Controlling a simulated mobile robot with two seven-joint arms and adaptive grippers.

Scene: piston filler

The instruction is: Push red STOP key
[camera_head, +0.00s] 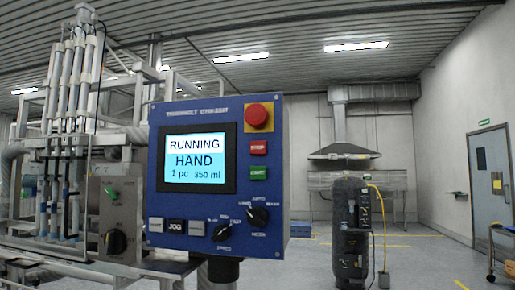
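Neither of my grippers is in view.
Two black rotary knobs (257,216) and a row of keys with a JOG key (176,226) lie low on the panel. The filler's pipes and frame (75,130) stand left. A dark tank (350,235) stands right on open floor.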

